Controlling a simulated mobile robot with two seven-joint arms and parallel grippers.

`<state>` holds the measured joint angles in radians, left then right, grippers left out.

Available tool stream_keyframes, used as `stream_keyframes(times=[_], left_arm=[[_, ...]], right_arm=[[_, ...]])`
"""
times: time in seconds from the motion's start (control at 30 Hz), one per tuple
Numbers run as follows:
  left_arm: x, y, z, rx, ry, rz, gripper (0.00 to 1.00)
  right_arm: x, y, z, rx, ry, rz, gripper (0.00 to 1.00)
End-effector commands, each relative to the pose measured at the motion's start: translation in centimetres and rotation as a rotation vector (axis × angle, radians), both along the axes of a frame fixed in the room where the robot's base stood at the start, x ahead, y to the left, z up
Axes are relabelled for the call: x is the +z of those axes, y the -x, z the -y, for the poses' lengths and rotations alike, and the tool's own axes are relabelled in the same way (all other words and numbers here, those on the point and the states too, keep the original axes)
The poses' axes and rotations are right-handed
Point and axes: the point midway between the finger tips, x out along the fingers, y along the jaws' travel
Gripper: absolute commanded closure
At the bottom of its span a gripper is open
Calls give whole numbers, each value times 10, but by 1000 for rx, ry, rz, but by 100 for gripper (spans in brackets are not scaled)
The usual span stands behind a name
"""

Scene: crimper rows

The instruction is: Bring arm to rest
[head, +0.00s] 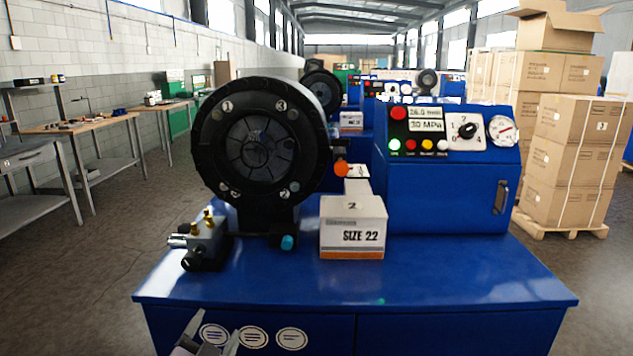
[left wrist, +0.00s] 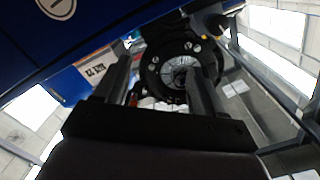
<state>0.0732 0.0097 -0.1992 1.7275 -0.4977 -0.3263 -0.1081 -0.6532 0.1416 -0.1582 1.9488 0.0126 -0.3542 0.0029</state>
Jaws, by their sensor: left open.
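My left gripper (head: 207,338) shows at the bottom edge of the head view, low in front of the blue bench's front face. Its two fingers are apart with nothing between them. The left wrist view also shows its fingers (left wrist: 165,85) spread apart, with the black round crimper head (left wrist: 183,65) seen beyond them. In the head view the crimper head (head: 262,145) stands on the blue bench top (head: 440,270), well above the gripper. My right gripper shows in neither view.
A box marked SIZE 22 (head: 353,228) stands on the bench beside a blue control cabinet (head: 445,195). A small metal fitting block (head: 203,243) sits at the left. Stacked cartons (head: 570,150) stand at the right and workbenches (head: 80,125) at the left. Floor shows between.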

Motion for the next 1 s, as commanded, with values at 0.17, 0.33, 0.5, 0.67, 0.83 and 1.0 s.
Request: stream_keyframes(times=[0.17, 0.33, 0.5, 0.67, 0.83, 1.0], left_arm=[[-69, 54, -9, -4, 120, -160, 30], [-131, 124, -14, 5, 259, -334, 30], [-175, 197, -18, 30, 398, -499, 30], [-194, 242, -19, 51, 481, -594, 30], [-199, 258, -19, 60, 515, -628, 30], [-199, 258, -19, 61, 516, -629, 30]], right_arm=[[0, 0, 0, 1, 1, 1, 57], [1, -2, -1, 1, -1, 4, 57], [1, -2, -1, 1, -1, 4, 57], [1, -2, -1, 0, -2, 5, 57], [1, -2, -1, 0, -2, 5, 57], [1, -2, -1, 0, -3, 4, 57]])
